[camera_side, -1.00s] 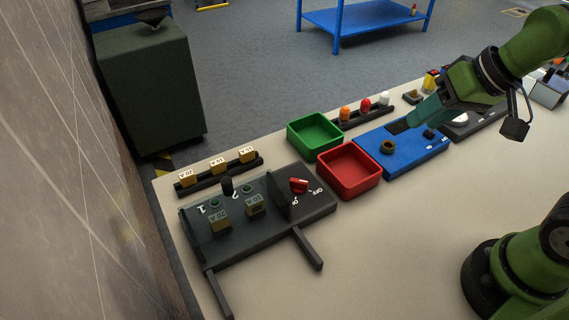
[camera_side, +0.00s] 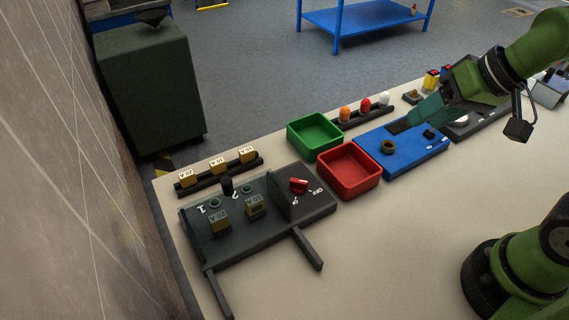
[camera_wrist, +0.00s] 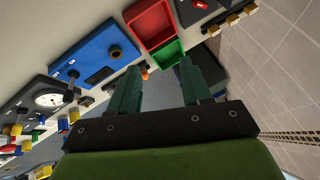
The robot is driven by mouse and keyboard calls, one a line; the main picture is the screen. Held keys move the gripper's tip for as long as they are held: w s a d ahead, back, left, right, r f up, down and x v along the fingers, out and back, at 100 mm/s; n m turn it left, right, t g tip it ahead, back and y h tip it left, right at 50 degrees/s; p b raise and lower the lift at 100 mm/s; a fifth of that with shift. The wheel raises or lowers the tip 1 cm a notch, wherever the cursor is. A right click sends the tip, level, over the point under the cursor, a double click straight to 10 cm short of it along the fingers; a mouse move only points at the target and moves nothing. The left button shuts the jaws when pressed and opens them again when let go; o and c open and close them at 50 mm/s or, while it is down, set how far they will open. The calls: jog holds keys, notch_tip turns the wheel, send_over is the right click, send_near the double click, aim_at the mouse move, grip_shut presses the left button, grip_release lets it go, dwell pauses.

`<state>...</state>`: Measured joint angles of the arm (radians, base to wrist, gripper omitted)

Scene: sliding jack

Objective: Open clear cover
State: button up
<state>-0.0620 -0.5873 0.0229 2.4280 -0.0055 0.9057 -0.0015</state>
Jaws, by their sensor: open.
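A dark panel (camera_side: 262,230) at the left end of the bench holds two yellowish 20 A blocks, a black knob and a red OFF switch (camera_side: 298,185). A see-through, smoky cover (camera_side: 232,205) appears to lie over the blocks, between two upright side walls; its edges are hard to make out. Two dark bars stick out at the panel's front. My gripper (camera_side: 418,112) is above the blue panel (camera_side: 408,158), well to the right of the cover. In the wrist view my gripper (camera_wrist: 161,72) is open, with nothing between its fingers. The dark panel (camera_wrist: 197,12) is only partly in that view.
A green bin (camera_side: 315,135) and a red bin (camera_side: 348,171) stand between the dark panel and the blue panel. A rack of yellow blocks (camera_side: 218,168) lies behind the dark panel, and a rack of coloured bulbs (camera_side: 366,104) behind the blue one.

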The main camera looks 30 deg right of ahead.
jog(key=w+a+n+g, duration=0.3)
jog(key=w+a+n, duration=0.3)
jog(key=w+a, duration=0.25)
jog(key=n+g+y, duration=0.2)
jog(key=n+g, duration=0.1)
jog(key=n, duration=0.9)
send_near(226, 180)
jog(key=d+r, duration=0.3)
jog(key=r, duration=0.1)
jog(key=r+n, duration=0.2)
jog(key=n, duration=0.1)
jog(key=x, duration=1.6)
jog(key=shift+a+f, duration=0.25)
jog(key=shift+a, duration=0.2)
grip_shut()
